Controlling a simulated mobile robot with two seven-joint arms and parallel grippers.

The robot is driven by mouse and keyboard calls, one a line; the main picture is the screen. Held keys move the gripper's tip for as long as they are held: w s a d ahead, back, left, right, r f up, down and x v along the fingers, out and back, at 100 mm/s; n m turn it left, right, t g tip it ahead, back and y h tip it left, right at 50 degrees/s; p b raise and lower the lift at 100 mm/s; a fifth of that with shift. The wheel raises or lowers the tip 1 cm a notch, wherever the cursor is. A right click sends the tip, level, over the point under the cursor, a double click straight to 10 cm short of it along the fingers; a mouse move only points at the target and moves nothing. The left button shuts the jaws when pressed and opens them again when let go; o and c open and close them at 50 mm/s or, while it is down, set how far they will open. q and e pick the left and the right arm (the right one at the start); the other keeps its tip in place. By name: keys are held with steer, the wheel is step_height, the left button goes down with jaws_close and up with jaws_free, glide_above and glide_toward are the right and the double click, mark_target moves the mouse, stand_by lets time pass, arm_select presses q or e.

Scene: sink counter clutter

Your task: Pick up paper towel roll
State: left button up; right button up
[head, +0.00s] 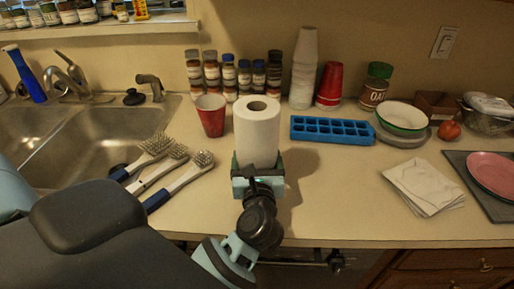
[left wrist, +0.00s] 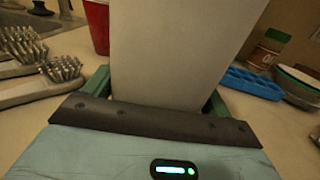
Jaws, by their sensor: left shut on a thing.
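The white paper towel roll (head: 257,130) stands upright near the middle of the counter in the head view. My left gripper (head: 257,168) is at its lower part, with a green finger on each side of it. In the left wrist view the roll (left wrist: 180,50) fills the space between the fingers of my left gripper (left wrist: 160,90), which is shut on it. Whether the roll's base touches the counter is hidden behind the gripper. My right gripper is not in view.
A red cup (head: 211,116) stands just behind and left of the roll. A blue ice tray (head: 332,130) lies to its right. Several brushes (head: 165,165) lie at the left beside the sink (head: 85,130). Spice jars and stacked cups line the wall.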

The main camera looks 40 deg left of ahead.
mark_target(255, 149)
arm_select(q)
steer(key=shift+r, duration=0.1)
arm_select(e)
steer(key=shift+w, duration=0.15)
arm_select(q)
steer(key=shift+r, duration=0.15)
steer(key=r, duration=0.3)
steer(key=shift+s+a+r, duration=0.15)
steer(key=shift+s, duration=0.05)
steer(key=s+a+r+p, duration=0.1)
steer(key=s+a, duration=0.6)
steer(key=s, duration=0.6)
steer(key=shift+s+a, duration=0.15)
steer(key=shift+s, duration=0.2)
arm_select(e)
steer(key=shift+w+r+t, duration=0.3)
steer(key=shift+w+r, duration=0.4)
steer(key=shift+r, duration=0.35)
